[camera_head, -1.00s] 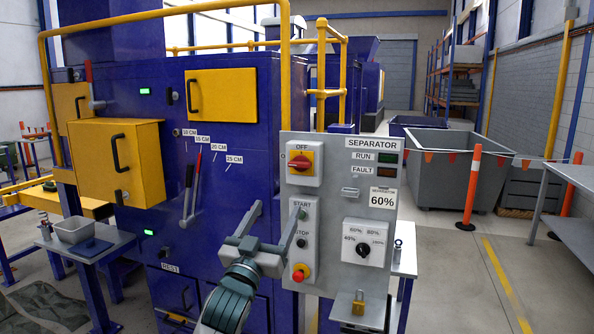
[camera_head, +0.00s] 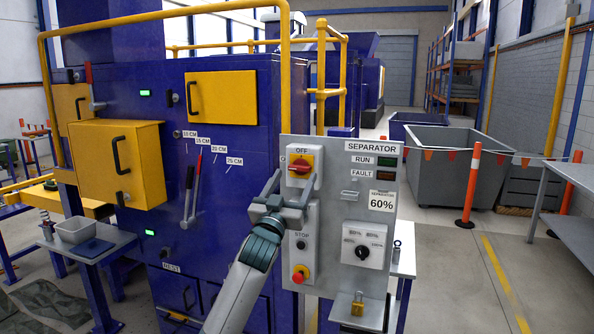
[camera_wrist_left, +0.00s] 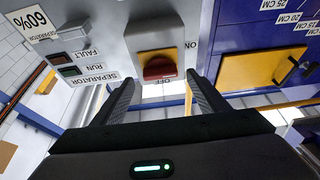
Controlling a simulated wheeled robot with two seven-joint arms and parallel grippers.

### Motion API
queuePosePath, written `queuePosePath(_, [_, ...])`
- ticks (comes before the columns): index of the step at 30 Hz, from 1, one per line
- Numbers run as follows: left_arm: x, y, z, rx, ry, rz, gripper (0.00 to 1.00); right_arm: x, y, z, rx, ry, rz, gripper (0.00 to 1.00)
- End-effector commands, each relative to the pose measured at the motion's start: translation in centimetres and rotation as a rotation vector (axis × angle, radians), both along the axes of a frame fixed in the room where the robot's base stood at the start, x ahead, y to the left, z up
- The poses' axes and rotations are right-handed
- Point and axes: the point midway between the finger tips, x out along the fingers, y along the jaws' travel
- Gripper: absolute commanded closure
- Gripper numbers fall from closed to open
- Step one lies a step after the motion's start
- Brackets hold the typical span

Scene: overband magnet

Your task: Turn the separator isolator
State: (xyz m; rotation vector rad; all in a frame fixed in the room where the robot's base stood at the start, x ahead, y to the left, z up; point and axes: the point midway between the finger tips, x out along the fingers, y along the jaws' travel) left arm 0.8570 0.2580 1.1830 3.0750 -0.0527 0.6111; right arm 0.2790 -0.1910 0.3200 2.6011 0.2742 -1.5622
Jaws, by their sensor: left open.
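The separator isolator (camera_head: 300,161) is a red rotary knob on a yellow plate, on a light box at the top left of the grey separator panel (camera_head: 336,147). OFF is printed above it. My left gripper (camera_head: 293,186) is open, with its fingers pointing up just below and in front of the knob. In the left wrist view, which is upside down, the red knob (camera_wrist_left: 158,69) shows in the gap between the two spread fingers (camera_wrist_left: 162,92). ON is printed at its side there. I see no contact with the knob. The START button is hidden behind my gripper. My right gripper is out of view.
Below are a STOP button (camera_head: 301,244), a red mushroom button (camera_head: 299,276) and a percentage dial (camera_head: 362,252). RUN and FAULT lamps (camera_head: 386,163) are at the upper right. A yellow guard rail (camera_head: 285,70) stands behind the panel. A padlock (camera_head: 357,304) hangs at the bottom.

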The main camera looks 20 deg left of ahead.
Motion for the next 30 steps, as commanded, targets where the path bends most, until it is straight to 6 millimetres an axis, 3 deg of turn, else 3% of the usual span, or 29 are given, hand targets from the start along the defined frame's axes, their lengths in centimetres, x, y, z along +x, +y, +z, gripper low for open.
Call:
queuePosePath(9, [2.9,-0.1,1.3,-0.001,0.000,0.000,0.33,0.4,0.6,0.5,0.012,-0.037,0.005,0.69])
queuePosePath(20, [3.2,-0.1,1.3,-0.001,0.000,0.000,0.33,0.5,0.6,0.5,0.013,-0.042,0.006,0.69])
queuePosePath(21, [3.2,-0.1,1.3,-0.001,0.000,0.000,0.35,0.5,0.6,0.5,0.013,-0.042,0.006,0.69])
queuePosePath(26, [3.2,-0.1,1.3,-0.001,0.000,0.000,0.73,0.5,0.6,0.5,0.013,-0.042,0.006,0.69])
queuePosePath(30, [3.2,-0.1,1.3,0.000,0.000,0.000,0.74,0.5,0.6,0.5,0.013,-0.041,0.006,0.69])
